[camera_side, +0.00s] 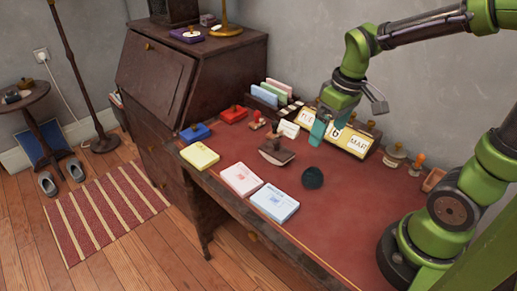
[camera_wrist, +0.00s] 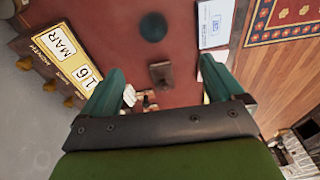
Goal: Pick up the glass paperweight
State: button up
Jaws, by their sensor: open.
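The glass paperweight (camera_side: 313,178) is a dark teal, rounded lump on the red desk top, right of the rocker blotter. In the wrist view the paperweight (camera_wrist: 153,27) shows near the top centre, beyond my fingers. My gripper (camera_side: 322,138) is above the desk, behind and higher than the paperweight, in front of the calendar. In the wrist view the two teal fingers of my gripper (camera_wrist: 158,78) are spread apart with nothing held between them.
A wooden blotter (camera_side: 277,151) stands left of the paperweight, and a blue-white paper stack (camera_side: 274,202) lies at its front left. A block calendar (camera_side: 350,139) stands behind. The red desk top (camera_side: 345,215) is clear to the right and front.

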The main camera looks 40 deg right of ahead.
aim_at(315, 170)
jog(key=f, duration=0.5)
jog(key=w+f+n, duration=0.1)
jog(key=f, duration=0.5)
jog(key=w+f+n, duration=0.1)
jog(key=f, duration=0.4)
jog(key=shift+d+f, duration=0.25)
jog(key=shift+f, duration=0.1)
jog(key=shift+c, duration=0.4)
jog(key=c, duration=1.3)
jog(key=shift+o, duration=0.2)
jog(key=shift+r, duration=0.15)
